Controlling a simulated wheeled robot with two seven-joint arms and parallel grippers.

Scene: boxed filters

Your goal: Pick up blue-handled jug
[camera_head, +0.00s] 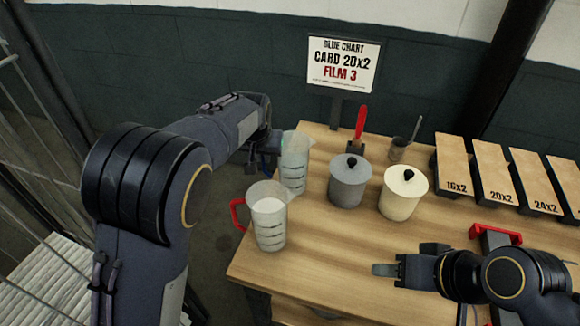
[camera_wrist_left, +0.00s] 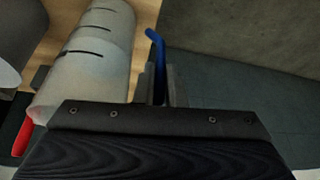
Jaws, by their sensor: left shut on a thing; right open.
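The blue-handled jug (camera_head: 294,165) is a translucent measuring jug with dark level marks near the table's back left corner. It looks upright; I cannot tell whether its base touches the table. My left gripper (camera_head: 264,158) reaches it from the left. In the left wrist view its fingers (camera_wrist_left: 162,88) are shut on the blue handle (camera_wrist_left: 156,48), with the jug's body (camera_wrist_left: 92,55) beside them. The head view mostly hides the handle behind the gripper. My right gripper (camera_head: 388,269) is open and empty over the table's front right.
A red-handled jug (camera_head: 269,222) with white contents stands close in front. A grey lidded canister (camera_head: 348,185) and a cream one (camera_head: 402,197) stand to the right. A red-handled tool (camera_head: 360,124), a small cup (camera_head: 398,150) and a sign (camera_head: 343,66) are behind. The table's (camera_head: 320,265) front middle is clear.

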